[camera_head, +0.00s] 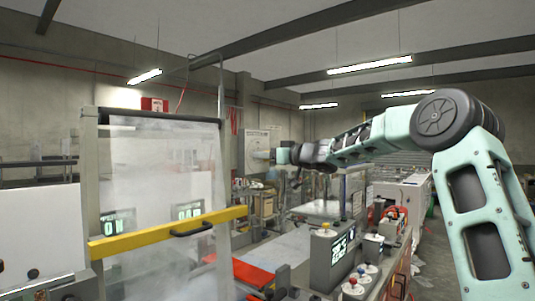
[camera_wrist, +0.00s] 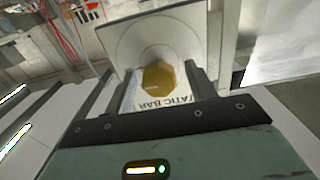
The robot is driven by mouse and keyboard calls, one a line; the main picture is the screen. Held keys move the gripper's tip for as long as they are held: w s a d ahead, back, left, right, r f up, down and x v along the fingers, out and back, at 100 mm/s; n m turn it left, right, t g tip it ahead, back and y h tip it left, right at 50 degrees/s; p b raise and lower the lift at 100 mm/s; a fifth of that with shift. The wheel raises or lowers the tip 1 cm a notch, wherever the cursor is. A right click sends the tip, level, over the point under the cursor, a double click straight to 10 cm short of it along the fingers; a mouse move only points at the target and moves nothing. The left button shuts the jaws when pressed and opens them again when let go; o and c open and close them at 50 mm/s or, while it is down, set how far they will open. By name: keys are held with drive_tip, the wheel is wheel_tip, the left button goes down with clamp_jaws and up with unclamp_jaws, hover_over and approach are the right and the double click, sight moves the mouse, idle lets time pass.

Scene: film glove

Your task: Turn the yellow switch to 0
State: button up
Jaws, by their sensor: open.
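The yellow switch (camera_wrist: 158,76) is a faceted knob on a round pale plate (camera_wrist: 160,37) in the wrist view. Dark letters reading "STATIC BAR" (camera_wrist: 170,104) are printed beside it. A small pale mark shows on the knob; I cannot read its setting. My gripper (camera_wrist: 160,80) is open, with one dark finger on each side of the knob. I cannot tell whether either finger touches it. In the head view my gripper (camera_head: 284,155) is stretched out to the left at mid height, and the switch cannot be made out there.
A clear film panel with a yellow bar (camera_head: 168,232) stands at left in the head view. Grey control boxes with displays (camera_head: 332,258) and small knobs stand below my arm. Red cables (camera_wrist: 88,18) hang at upper left in the wrist view.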

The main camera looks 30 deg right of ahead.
drive_tip(key=shift+c, duration=0.2)
drive_tip(key=c, duration=0.9)
drive_tip(key=shift+n, duration=0.4)
drive_tip(key=n+b, duration=0.1)
drive_tip(key=n, duration=0.2)
drive_tip(key=shift+a+f+n, duration=0.1)
drive_tip(key=shift+a+n, duration=0.05)
drive_tip(key=shift+n, duration=0.25)
drive_tip(key=n+b, duration=0.2)
drive_tip(key=n, duration=0.2)
drive_tip(key=shift+f, duration=0.1)
drive_tip(key=n+b, duration=0.2)
drive_tip(key=n, duration=0.3)
drive_tip(key=shift+f+b, duration=0.15)
drive_tip(key=shift+b, duration=0.15)
drive_tip(key=n+b, duration=0.2)
drive_tip(key=n, duration=0.2)
drive_tip(key=shift+n+b, duration=0.3)
drive_tip(key=shift+b, duration=0.05)
